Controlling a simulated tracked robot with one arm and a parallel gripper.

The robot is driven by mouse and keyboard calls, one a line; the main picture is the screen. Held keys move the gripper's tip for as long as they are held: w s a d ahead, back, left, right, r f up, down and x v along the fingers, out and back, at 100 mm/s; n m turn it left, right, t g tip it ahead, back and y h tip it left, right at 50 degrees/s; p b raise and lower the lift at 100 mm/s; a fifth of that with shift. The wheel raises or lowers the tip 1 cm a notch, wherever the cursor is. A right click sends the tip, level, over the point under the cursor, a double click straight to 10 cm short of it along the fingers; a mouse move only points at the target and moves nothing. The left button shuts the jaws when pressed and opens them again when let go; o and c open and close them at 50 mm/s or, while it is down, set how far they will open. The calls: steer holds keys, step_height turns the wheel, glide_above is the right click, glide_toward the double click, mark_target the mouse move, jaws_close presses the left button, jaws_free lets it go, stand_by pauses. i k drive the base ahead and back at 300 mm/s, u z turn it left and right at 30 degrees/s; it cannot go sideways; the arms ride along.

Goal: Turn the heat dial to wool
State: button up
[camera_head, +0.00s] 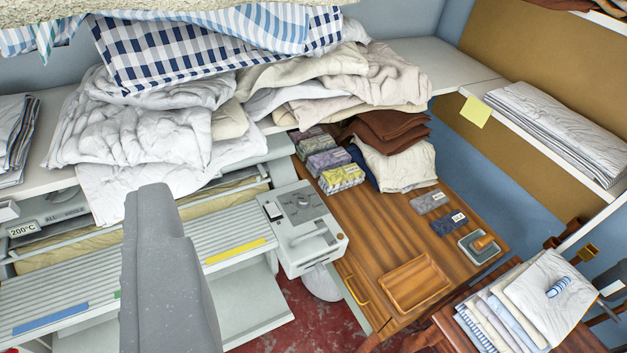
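The rotary ironer stands at left, with a slatted white feed board (60,300) and a pale padded roller behind it. At its right end is a white control box (325,250) with a grey top panel. A small round dial (303,201) sits on that panel; its markings and pointer are too small to read. A white switch is left of it and a light lever nearer the front. My gripper (152,195) is a grey shape in the foreground, left of the box and apart from the dial in the picture. Its fingers cannot be told apart.
A 200°C label (22,229) is at the ironer's left. Heaped white and checked linen (170,110) covers the shelf behind. Right of the box, a wooden table (385,235) holds boxes, folded cloths and a wooden tray (414,283). A folded linen stack (535,295) is at lower right.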

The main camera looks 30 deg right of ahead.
mark_target(303, 201)
steer(key=z, duration=1.3)
steer(key=i, duration=0.85)
steer(key=u, duration=1.3)
